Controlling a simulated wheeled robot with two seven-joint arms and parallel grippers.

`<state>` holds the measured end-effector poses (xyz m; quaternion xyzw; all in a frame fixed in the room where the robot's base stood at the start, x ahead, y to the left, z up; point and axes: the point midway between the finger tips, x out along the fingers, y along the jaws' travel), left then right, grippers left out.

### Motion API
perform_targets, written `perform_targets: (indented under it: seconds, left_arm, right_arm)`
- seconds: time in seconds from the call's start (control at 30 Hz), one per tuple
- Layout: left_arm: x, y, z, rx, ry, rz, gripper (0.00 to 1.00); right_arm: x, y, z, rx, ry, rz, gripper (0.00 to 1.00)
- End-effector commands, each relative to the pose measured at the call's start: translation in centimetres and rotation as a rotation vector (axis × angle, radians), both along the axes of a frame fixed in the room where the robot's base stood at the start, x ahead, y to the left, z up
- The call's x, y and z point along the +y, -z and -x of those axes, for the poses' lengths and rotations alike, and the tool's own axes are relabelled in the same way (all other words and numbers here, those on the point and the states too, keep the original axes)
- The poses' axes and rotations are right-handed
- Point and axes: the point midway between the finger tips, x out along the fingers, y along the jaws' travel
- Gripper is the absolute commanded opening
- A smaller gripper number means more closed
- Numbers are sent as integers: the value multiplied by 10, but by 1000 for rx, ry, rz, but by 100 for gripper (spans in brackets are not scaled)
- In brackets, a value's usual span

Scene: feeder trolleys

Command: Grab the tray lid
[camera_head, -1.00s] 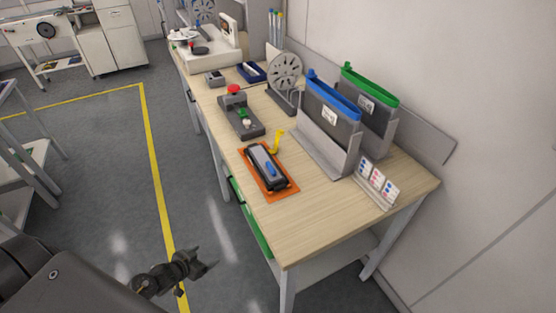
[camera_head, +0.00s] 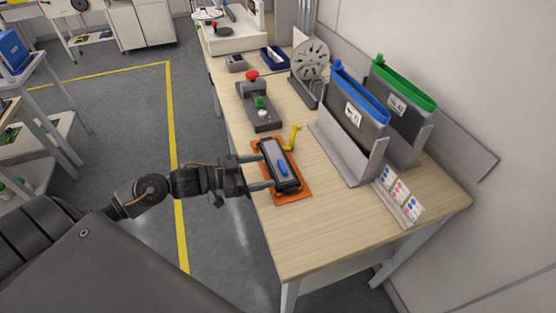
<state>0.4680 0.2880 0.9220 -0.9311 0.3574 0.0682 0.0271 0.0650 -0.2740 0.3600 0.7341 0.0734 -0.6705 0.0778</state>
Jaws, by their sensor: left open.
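A dark tray with a grey lid (camera_head: 274,152) lies on an orange mat (camera_head: 297,193) near the table's left edge. A blue handle (camera_head: 283,169) sits on top of the lid. My left gripper (camera_head: 265,172) reaches in from the left, over the table edge. Its two fingers are spread apart at the left side of the tray. I cannot tell whether the fingertips touch it. My right gripper is not in view.
A yellow lever-like piece (camera_head: 294,136) stands just behind the tray. A device with a red button (camera_head: 252,76) is farther back. Blue-topped (camera_head: 361,93) and green-topped (camera_head: 404,84) bins stand at right in a grey holder. The table's front (camera_head: 330,238) is clear.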

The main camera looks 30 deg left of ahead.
Motion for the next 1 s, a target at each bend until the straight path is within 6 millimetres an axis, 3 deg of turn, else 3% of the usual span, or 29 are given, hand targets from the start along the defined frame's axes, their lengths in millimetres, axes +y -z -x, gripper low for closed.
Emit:
perform_targets:
  seconds: [0.1,0.37,0.7,1.0]
  left_arm:
    - [-9,1,-11,-2,-2,1,80]
    - [-13,3,-15,1,-4,0,80]
    - [-39,10,-50,0,-6,1,80]
    - [-42,13,-54,1,-5,0,80]
  right_arm:
    - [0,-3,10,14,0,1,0]
    - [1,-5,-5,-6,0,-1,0]
    - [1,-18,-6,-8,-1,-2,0]
    - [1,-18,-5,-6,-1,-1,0]
